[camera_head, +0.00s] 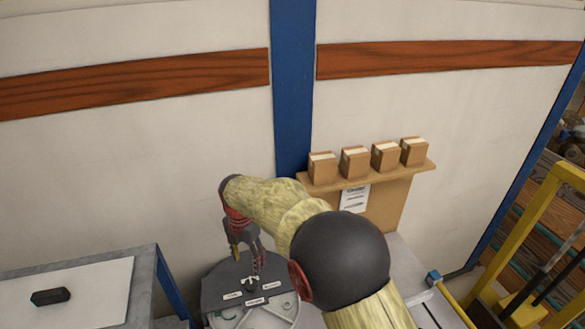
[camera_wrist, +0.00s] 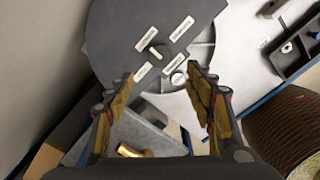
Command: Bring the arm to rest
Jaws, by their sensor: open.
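My gripper (camera_head: 245,250) hangs pointing down at the end of my bent arm, over the dark labelled plate (camera_head: 225,285) of the round meter fixture. In the wrist view my gripper (camera_wrist: 165,100) has its two fingers spread wide, with nothing held between them. The dark plate (camera_wrist: 120,35) carries several white labels and a small central knob (camera_wrist: 155,52), and it lies beyond the fingertips. The exact gap between fingertips and plate cannot be told. My arm hides part of the bench in the head view.
A shelf (camera_head: 400,178) with several small cardboard boxes stands behind my arm on the right. A table (camera_head: 95,290) with a black block (camera_head: 50,296) is at the lower left. A blue post (camera_head: 292,90) and the wall close off the back. A yellow frame (camera_head: 535,235) stands at the right.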

